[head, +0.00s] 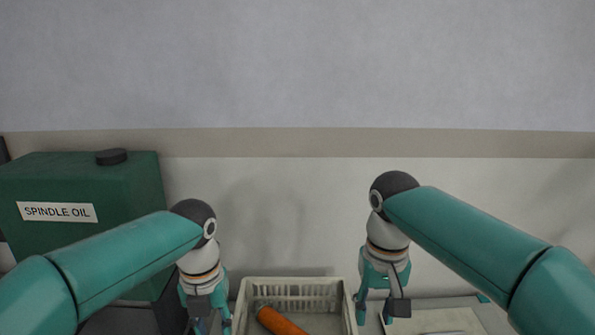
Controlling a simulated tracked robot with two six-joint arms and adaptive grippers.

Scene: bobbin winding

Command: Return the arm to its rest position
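My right arm comes in from the right, and its gripper (380,312) hangs pointing down just right of the crate. Its fingers are spread with a gap between them, and I see nothing held there. My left arm comes in from the left, and its gripper (206,318) hangs pointing down just left of the crate. Its fingertips run to the bottom edge of the picture, so its opening and anything in it are unclear.
A pale slatted crate (290,284) stands between the grippers, with an orange cylindrical thing (281,322) lying in it. A dark green can labelled SPINDLE OIL (75,180) stands at the left. A light flat tray or board (440,320) lies at lower right. A plain wall is behind.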

